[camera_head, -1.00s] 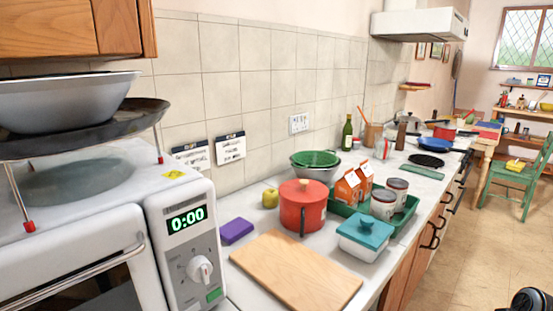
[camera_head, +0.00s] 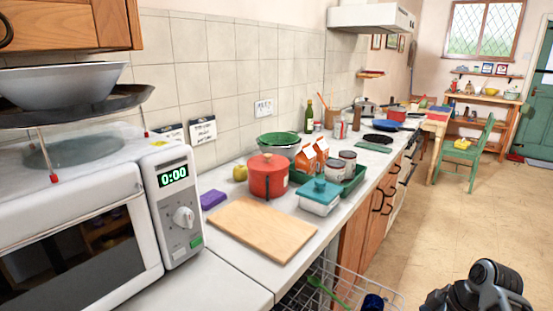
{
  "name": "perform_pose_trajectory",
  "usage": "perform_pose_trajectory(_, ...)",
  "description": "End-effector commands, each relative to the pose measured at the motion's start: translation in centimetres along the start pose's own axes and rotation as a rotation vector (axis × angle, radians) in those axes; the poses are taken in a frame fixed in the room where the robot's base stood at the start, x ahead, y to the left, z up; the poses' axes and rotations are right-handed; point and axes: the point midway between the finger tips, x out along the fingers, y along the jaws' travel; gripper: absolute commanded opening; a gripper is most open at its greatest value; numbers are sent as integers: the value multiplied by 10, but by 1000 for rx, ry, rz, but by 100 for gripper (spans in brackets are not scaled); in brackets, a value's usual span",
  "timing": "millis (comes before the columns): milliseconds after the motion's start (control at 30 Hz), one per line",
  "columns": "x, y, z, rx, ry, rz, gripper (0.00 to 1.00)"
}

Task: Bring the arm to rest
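Part of my own arm, a dark grey and black link (camera_head: 482,288), shows at the bottom right of the head view, over the floor and to the right of the counter. The end of the arm and my gripper are not in the picture, so I cannot see its fingers or whether it holds anything. Nothing in view touches the visible part of the arm.
The counter (camera_head: 222,270) holds a microwave (camera_head: 178,205), a wooden board (camera_head: 262,230), a red pot (camera_head: 267,177) and a teal-lidded box (camera_head: 319,197). A wire rack (camera_head: 345,285) sticks out below the counter, left of my arm. The floor (camera_head: 425,225) is clear towards the green chair (camera_head: 467,155).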

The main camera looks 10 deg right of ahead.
Motion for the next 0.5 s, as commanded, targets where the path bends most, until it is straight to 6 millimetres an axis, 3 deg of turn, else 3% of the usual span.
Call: perform_pose_trajectory(500, 53, -50, 7, 91, 33, 89, 100)
